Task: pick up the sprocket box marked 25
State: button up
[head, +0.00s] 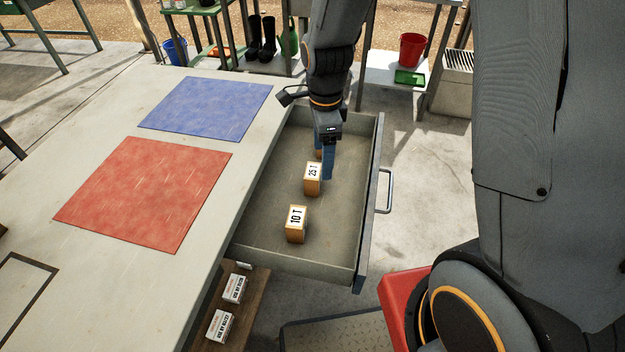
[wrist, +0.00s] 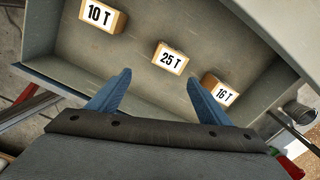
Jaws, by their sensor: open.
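The sprocket box marked 25 T (head: 312,179) stands in the open drawer (head: 262,228), in the middle of a row of three boxes. It also shows in the wrist view (wrist: 170,58), ahead of and between the fingertips. My gripper (head: 328,165) is over the drawer, just behind and to the right of the 25 T box in the head view. Its blue fingers (wrist: 158,88) are apart with nothing between them in the wrist view. I see no contact with the box.
The 10 T box (head: 296,225) stands nearer in the drawer. The 16 T box (wrist: 219,90) is on the other side, mostly hidden by my gripper in the head view. Drawer walls enclose all three. A red mat (head: 148,192) and a blue mat (head: 208,108) lie on the bench.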

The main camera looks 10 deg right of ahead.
aim_at(313, 170)
jog(key=f+m, duration=0.1)
jog(key=w+a+f+m, duration=0.1)
jog(key=a+m, duration=0.1)
jog(key=shift+w+f+m, duration=0.3)
jog(key=shift+w+f, duration=0.05)
jog(key=shift+f, duration=0.05)
jog(key=shift+f+p, duration=0.8)
jog(key=shift+f, duration=3)
jog(key=c, duration=1.2)
jog(key=shift+r, duration=0.1)
